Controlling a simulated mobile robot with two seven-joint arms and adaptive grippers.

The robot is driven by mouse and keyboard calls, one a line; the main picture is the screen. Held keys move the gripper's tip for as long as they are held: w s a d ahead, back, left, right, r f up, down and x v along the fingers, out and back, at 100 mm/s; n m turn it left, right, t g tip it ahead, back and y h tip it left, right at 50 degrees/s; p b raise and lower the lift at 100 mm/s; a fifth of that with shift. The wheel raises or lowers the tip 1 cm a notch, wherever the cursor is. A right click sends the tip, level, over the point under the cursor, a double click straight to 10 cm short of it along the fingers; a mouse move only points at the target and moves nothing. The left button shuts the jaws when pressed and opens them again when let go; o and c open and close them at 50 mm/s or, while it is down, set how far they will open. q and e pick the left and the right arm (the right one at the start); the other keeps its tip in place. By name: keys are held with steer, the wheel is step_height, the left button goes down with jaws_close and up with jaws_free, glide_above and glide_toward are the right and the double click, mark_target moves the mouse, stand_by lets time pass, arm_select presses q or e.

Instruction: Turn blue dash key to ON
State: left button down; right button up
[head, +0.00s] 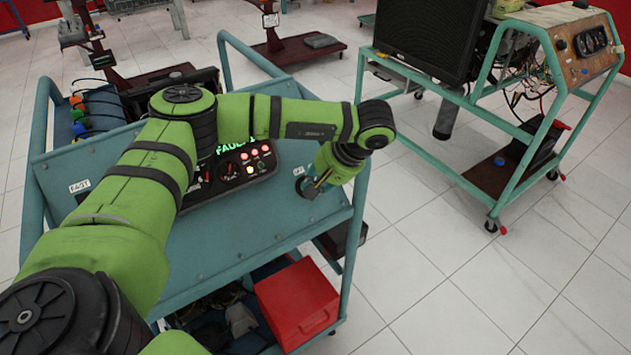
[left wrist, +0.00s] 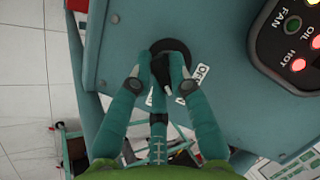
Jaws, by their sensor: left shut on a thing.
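The key switch sits near the right edge of the blue-teal sloped dash panel (head: 240,215). In the left wrist view its round black base (left wrist: 168,47) shows beyond my fingertips, and a dark key part (left wrist: 161,70) is between them. No blue colour can be made out on the key. My left gripper (left wrist: 162,78) is shut on this key; in the head view the gripper (head: 313,186) reaches down to the panel from the right. A small white label (left wrist: 202,72), seemingly reading OFF, is beside the switch. My right gripper is not in view.
A black gauge cluster (head: 240,168) with lit red lamps is left of the key. A red box (head: 297,303) is on the lower shelf. Another green-framed engine trainer (head: 520,115) stands at right. Tiled floor between the trainers is clear.

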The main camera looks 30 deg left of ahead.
arm_select(q)
steer(key=shift+m, duration=0.3)
steer(key=c, duration=1.1)
jaws_free()
steer(key=shift+c, duration=0.2)
steer(key=v, duration=1.2)
steer(key=shift+d+f, duration=0.1)
